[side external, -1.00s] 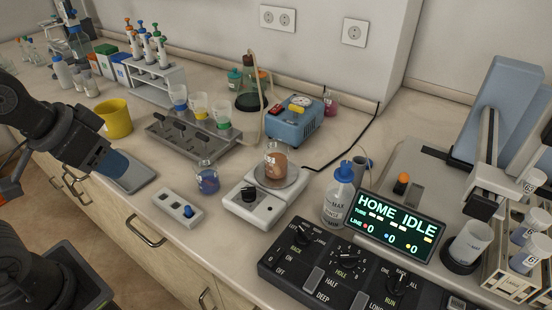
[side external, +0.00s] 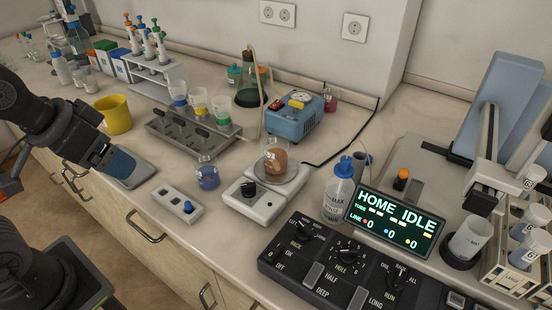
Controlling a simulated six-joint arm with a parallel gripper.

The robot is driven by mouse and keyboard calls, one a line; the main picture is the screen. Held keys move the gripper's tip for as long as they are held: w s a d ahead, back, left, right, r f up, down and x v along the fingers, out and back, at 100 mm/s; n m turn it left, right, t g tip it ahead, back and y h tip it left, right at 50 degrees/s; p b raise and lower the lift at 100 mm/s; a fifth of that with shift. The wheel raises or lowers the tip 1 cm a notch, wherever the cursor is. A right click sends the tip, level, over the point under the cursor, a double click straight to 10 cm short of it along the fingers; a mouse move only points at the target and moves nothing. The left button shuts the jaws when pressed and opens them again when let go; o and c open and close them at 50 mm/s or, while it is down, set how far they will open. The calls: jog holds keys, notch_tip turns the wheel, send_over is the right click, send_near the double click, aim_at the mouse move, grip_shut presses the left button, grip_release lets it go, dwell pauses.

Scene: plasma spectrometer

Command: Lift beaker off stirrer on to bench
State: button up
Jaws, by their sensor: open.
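The beaker (side external: 275,160) holds a brown liquid and stands upright on the round plate of the white stirrer (side external: 264,203), near the middle of the side external view. The stirrer has a black knob at its front. My gripper (side external: 122,165) is at the left, over the front edge of the bench by a grey-blue tray, well apart from the beaker. Its jaws are open, and I see nothing between them. The bench (side external: 215,262) has a bare strip in front of the stirrer.
A small beaker of blue liquid (side external: 208,174) and a switch box (side external: 177,204) stand left of the stirrer. A wash bottle (side external: 338,192) and control panel (side external: 335,262) stand to its right. A blue pump (side external: 295,120) and black cable lie behind. A yellow cup (side external: 115,115) is near my arm.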

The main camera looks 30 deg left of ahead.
jog(key=shift+r, duration=0.1)
jog(key=w+d+r+m+g, duration=0.1)
jog(key=w+d+r+m, duration=0.1)
jog(key=w+r+m, duration=0.45)
jog(key=m+g, duration=0.5)
jog(key=m, duration=0.6)
send_over(276, 155)
jog(key=w+a, duration=0.2)
notch_tip(276, 155, down, 6)
jog(key=shift+m, duration=0.25)
jog(key=f, duration=1.3)
jog(key=shift+w+d+f, duration=0.2)
jog(key=shift+f, duration=0.2)
jog(key=c, duration=1)
jog(key=shift+c, duration=0.4)
